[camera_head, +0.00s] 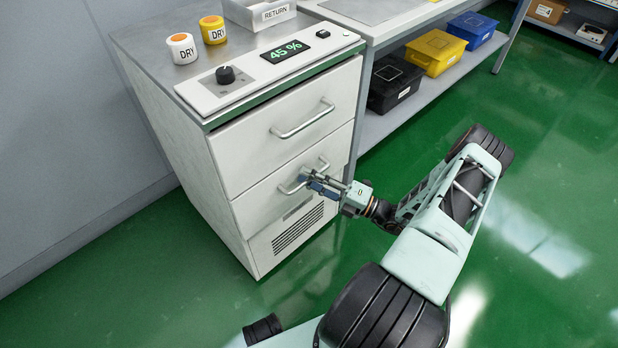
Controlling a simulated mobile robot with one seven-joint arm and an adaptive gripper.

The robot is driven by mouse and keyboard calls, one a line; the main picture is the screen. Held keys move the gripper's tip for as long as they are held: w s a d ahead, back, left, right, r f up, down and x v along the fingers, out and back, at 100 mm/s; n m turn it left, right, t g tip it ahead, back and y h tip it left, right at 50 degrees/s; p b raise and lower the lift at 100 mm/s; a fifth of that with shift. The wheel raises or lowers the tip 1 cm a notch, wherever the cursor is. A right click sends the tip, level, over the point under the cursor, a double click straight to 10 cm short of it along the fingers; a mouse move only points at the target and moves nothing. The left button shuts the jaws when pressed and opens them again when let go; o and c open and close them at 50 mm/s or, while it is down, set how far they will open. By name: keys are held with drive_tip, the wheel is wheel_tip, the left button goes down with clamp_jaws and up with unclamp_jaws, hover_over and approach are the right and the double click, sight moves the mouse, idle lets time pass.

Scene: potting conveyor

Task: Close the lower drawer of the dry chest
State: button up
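The dry chest (180,135) is a white cabinet with a grey top and a sloped panel reading 45 %. Its lower drawer (262,205) has a white front and a bar handle (289,189). This front looks about flush with the upper drawer (235,150); I cannot tell whether a small gap is left. My gripper (308,178) is at the middle of the lower handle, with its fingertips over or against the bar. The fingers hide that part of the handle. I cannot tell whether they are closed around it.
Two DRY jars (182,48) and a RETURN tray (272,15) stand on the chest top. A bench to the right holds a black bin (392,85) and a yellow bin (436,50) on its lower shelf. Green floor (545,150) is clear at right.

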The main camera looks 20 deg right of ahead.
drive_tip(key=v, duration=1.2)
drive_tip(key=shift+f, duration=0.1)
